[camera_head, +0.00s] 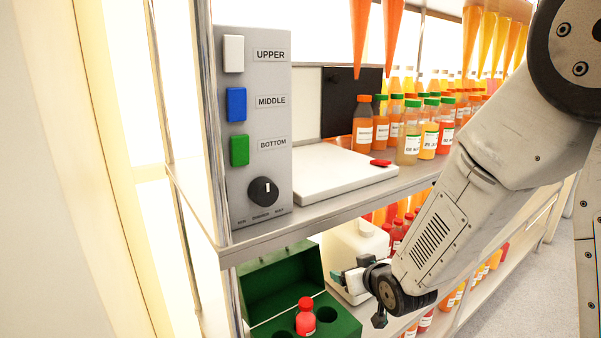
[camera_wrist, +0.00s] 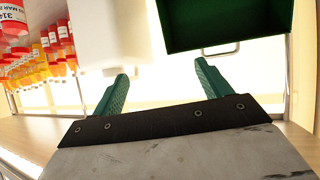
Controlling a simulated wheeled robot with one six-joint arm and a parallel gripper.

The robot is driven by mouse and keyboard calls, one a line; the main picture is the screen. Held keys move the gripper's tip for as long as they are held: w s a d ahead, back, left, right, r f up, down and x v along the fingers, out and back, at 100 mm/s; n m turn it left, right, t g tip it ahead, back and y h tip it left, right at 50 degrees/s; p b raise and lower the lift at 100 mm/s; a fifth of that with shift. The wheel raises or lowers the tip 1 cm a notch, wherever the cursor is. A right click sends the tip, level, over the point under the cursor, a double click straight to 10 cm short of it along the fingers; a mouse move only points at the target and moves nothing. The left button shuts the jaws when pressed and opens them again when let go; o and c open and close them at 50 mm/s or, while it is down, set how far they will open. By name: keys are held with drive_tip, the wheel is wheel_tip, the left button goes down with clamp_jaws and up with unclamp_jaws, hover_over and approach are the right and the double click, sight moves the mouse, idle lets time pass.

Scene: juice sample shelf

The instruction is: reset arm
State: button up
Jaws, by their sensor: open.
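My arm reaches down from the right in the head view toward the lower shelf, and my gripper is mostly hidden there behind my wrist. In the wrist view my gripper (camera_wrist: 162,85) shows two green fingers spread apart with nothing between them. A green box (camera_head: 265,288) with its lid raised stands on the lower shelf, left of my wrist. A red-capped red bottle (camera_head: 306,318) stands in it beside round holes. The green box also shows at the top right of the wrist view (camera_wrist: 220,44).
A white machine (camera_head: 352,246) stands close behind my wrist. Above is a shelf with a control panel (camera_head: 254,60) labelled UPPER, MIDDLE and BOTTOM, a white slab (camera_head: 335,178) and rows of juice bottles (camera_head: 410,132). The shelf edge (camera_head: 300,226) passes near my forearm. Floor at right is clear.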

drive_tip(key=s+d+r+m+g+h, duration=0.25)
drive_tip(key=s+d+r+g, duration=0.25)
drive_tip(key=s+d+r, duration=0.6)
drive_tip(key=s+d+r+m+g, duration=0.1)
drive_tip(key=s+r+g, duration=0.1)
drive_tip(key=s, duration=0.9)
drive_tip(key=s+d+r+g+h, duration=0.1)
drive_tip(key=s+r+g, duration=0.2)
drive_tip(key=s, duration=0.8)
drive_tip(key=shift+s+d+r+m, duration=0.2)
drive_tip(key=shift+d+r+m, duration=0.05)
drive_tip(key=shift+d+m, duration=0.1)
